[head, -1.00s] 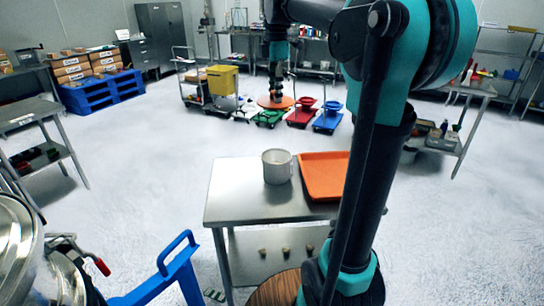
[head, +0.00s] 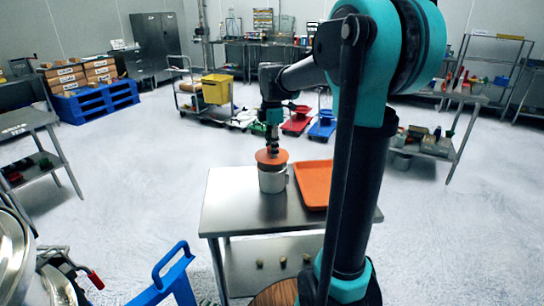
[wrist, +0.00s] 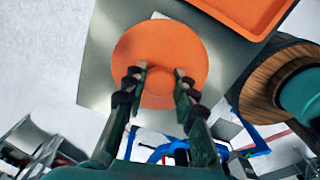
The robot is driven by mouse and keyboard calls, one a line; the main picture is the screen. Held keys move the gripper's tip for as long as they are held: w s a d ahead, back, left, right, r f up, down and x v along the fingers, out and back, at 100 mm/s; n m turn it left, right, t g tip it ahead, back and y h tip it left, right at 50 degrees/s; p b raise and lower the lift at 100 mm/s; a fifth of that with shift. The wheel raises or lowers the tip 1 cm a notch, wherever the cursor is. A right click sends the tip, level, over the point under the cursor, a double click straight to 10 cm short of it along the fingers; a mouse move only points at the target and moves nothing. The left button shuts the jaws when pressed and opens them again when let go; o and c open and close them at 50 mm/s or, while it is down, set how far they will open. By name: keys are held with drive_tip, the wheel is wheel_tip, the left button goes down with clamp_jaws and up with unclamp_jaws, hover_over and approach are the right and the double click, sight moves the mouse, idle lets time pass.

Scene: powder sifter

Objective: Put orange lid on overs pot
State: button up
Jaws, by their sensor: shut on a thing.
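The orange lid (head: 263,159) is a flat round disc with a raised centre part. My gripper (head: 272,150) points down and is shut on the lid's middle. In the wrist view the lid (wrist: 160,40) spreads out below the fingertips (wrist: 159,72). The overs pot (head: 272,181) is a pale grey cylinder standing upright on the steel table. The lid is over the pot's mouth, at or just above its rim; I cannot tell whether they touch. The lid hides the pot's opening in both views.
An orange tray (head: 314,188) lies on the steel table (head: 235,207), just right of the pot; it also shows in the wrist view (wrist: 250,12). The table's left part is bare. A blue handled frame (head: 172,277) stands at the front left.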

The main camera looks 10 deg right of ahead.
drive_tip(key=shift+f, duration=1.6)
drive_tip(key=shift+f, duration=0.15)
drive_tip(key=o, duration=0.9)
wheel_tip(320, 180, up, 12)
drive_tip(key=shift+r, duration=0.2)
